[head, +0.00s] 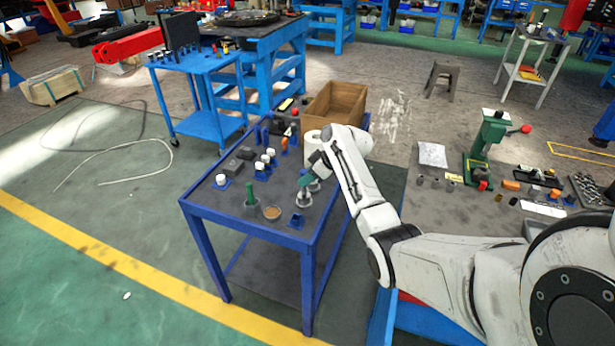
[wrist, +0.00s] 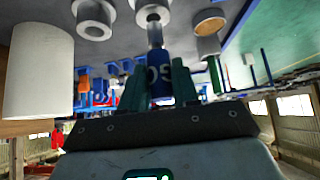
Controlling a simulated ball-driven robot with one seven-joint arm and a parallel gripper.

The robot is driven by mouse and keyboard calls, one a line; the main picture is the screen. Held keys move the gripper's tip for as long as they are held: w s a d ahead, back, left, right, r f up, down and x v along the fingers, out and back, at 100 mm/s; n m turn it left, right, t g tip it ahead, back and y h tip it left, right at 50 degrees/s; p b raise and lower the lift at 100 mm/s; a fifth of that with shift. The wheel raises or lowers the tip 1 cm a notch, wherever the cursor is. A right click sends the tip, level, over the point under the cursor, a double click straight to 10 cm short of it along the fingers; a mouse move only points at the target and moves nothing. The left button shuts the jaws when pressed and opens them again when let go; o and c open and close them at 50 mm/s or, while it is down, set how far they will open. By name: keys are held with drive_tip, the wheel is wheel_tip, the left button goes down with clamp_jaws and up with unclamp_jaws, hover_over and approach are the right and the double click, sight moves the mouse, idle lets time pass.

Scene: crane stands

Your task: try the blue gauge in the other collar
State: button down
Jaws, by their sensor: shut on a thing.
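My gripper (wrist: 160,85) is shut on the blue gauge (wrist: 160,82), which has white marks on its handle and a thin grey shank. In the wrist view the shank's tip overlaps a grey collar (wrist: 153,11); I cannot tell whether it is inside the bore. A second grey collar (wrist: 94,18) stands beside it. In the head view my gripper (head: 305,182) is low over the blue table's front right part, just above a pale collar (head: 304,199). The gauge is mostly hidden there by the fingers.
A white roll (head: 312,144) and a brown box (head: 334,103) are farther back. Several white-topped pieces stand left of my gripper.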

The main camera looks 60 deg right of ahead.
drive_tip(key=shift+f+b, duration=0.5)
drive_tip(key=shift+f, duration=0.05)
drive_tip(key=shift+r, duration=0.2)
idle(0.3)
drive_tip(key=shift+r+p, duration=0.3)
drive_tip(key=shift+p, duration=0.1)
drive_tip(key=shift+n+y+b, duration=0.5)
drive_tip(key=shift+n+b, duration=0.4)
drive_tip(key=shift+b, duration=0.2)
idle(0.4)
drive_tip(key=shift+f+b, duration=0.45)
drive_tip(key=shift+f, duration=0.1)
idle(0.4)
drive_tip(key=shift+r, duration=0.2)
drive_tip(key=shift+r+p, duration=0.3)
drive_tip(key=shift+p, duration=0.1)
